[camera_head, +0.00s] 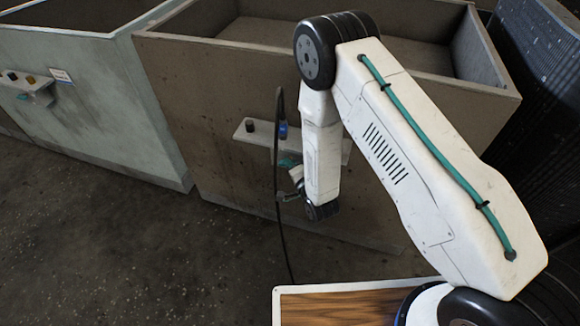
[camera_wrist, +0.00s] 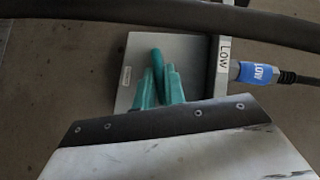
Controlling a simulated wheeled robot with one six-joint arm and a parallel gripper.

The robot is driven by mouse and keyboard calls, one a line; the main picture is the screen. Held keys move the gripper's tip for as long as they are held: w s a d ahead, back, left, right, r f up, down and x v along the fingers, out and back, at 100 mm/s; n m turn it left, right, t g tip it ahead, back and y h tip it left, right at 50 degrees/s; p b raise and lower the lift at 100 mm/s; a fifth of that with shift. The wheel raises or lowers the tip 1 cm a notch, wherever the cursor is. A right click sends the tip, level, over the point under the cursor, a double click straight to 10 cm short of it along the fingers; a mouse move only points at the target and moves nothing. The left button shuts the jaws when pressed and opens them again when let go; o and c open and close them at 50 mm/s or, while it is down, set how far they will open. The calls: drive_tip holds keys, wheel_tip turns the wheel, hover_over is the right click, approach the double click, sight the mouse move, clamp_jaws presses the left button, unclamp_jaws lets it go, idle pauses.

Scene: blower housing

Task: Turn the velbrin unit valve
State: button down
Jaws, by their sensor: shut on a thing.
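A brown open-topped housing (camera_head: 215,100) carries a small grey shelf-like panel (camera_head: 240,135) on its front wall. In the wrist view, my gripper (camera_wrist: 160,80) has its two teal fingers closed on a slim teal handle (camera_wrist: 157,62) in front of the grey panel (camera_wrist: 193,60). The handle, which I take as the valve, stands roughly upright in that view, tilted slightly. Its base is hidden behind the fingers. In the head view my gripper (camera_head: 289,164) is at the panel, partly hidden by my arm, and the handle cannot be made out there.
A black cable (camera_head: 278,200) hangs before the panel and crosses the wrist view's top. A dark knob (camera_head: 250,126) sits on the panel. A pale green housing (camera_head: 95,95) stands left; floor between is clear.

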drive_tip(key=n+g+h, duration=0.1)
drive_tip(key=n+h, duration=0.1)
drive_tip(key=n+g+h, duration=0.2)
drive_tip(key=h, duration=0.1)
drive_tip(key=n+g+h, duration=0.1)
drive_tip(key=g+h, duration=0.1)
drive_tip(key=shift+w+a+r+n+h, duration=0.1)
drive_tip(key=shift+a+r+n+h, duration=0.2)
drive_tip(key=shift+a+n+h, duration=0.1)
idle(0.3)
idle(0.3)
drive_tip(key=c, duration=1.5)
unclamp_jaws()
drive_tip(key=shift+o, duration=0.2)
drive_tip(key=v, duration=0.7)
drive_tip(key=shift+s+r, duration=0.25)
drive_tip(key=shift+r, duration=0.05)
